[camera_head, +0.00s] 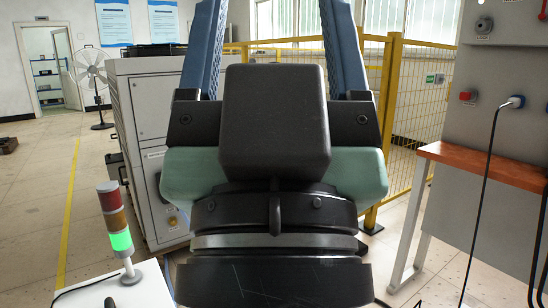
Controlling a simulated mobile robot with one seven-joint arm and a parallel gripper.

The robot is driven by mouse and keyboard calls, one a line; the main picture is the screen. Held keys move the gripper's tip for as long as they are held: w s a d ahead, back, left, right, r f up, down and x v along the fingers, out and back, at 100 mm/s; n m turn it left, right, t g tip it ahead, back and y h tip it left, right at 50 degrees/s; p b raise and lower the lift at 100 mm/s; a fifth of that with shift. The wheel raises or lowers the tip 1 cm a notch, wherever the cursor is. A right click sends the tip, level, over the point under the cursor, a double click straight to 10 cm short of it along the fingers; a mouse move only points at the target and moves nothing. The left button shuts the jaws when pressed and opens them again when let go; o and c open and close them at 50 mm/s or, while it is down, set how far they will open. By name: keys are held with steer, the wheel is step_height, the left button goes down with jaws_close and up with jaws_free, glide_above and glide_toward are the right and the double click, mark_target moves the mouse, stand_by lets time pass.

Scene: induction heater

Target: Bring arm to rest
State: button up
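My gripper (275,32) fills the middle of the head view, seen from behind and pointing up and away. Its two long blue fingers stand well apart on black brackets, with nothing visible between them. The fingertips run out of the top of the picture. A dark box-shaped part of my gripper and my round black wrist sit in front and hide what is behind them.
A grey cabinet (141,105) stands behind at left, and a signal light (119,225) glows green at lower left. A yellow fence (408,100) runs behind. At right are an orange-topped bench (490,165), a grey panel (520,60) and a hanging black cable (482,195).

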step_height(320, 180, up, 35)
steer(key=p, duration=3.2)
steer(key=shift+w+p, duration=0.15)
steer(key=shift+p, duration=0.2)
